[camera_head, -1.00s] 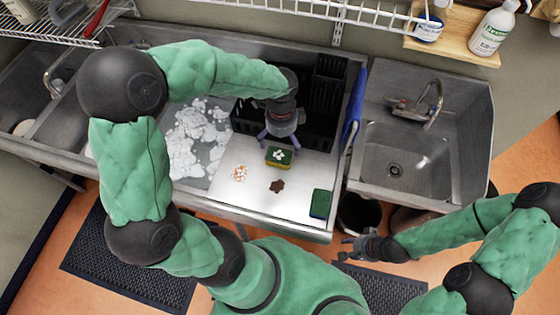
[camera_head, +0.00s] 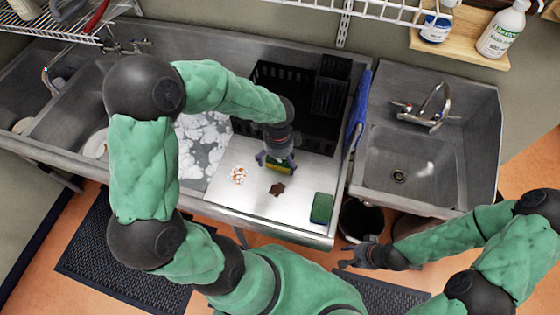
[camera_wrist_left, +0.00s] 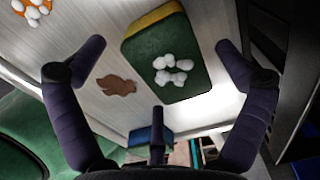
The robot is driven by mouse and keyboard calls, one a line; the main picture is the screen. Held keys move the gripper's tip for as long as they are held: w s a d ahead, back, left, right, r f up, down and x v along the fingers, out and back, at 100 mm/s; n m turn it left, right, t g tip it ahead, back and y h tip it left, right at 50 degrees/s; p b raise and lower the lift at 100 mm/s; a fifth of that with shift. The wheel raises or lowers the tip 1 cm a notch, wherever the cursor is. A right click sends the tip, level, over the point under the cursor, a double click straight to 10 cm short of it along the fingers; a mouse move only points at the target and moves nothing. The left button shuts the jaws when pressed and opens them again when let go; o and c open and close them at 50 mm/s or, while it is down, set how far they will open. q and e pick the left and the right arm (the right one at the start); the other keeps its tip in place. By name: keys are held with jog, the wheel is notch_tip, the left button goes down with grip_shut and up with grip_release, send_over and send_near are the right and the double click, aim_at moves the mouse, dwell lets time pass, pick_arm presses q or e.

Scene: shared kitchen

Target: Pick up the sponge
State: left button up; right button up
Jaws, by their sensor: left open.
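A green and yellow sponge (camera_head: 280,170) with white suds on top lies on the steel drainboard. In the left wrist view the same sponge (camera_wrist_left: 165,58) sits ahead between my spread fingers, touching neither as far as I can see. My left gripper (camera_head: 276,161) is open right above it and hides part of it in the head view. The left gripper's fingertips also show in the wrist view (camera_wrist_left: 157,62). A second green sponge (camera_head: 321,207) lies near the drainboard's front right corner. My right gripper (camera_head: 348,256) is empty, fingers apart, in front of the counter.
A black crate (camera_head: 318,128) stands close behind the sponge. A sudsy basin (camera_head: 190,170) is at left. A blue cloth (camera_head: 357,105) hangs at right.

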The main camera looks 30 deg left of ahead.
pick_arm(q)
jog(key=shift+f, duration=0.85)
jog(key=c, duration=0.8)
jog(key=shift+r, duration=0.15)
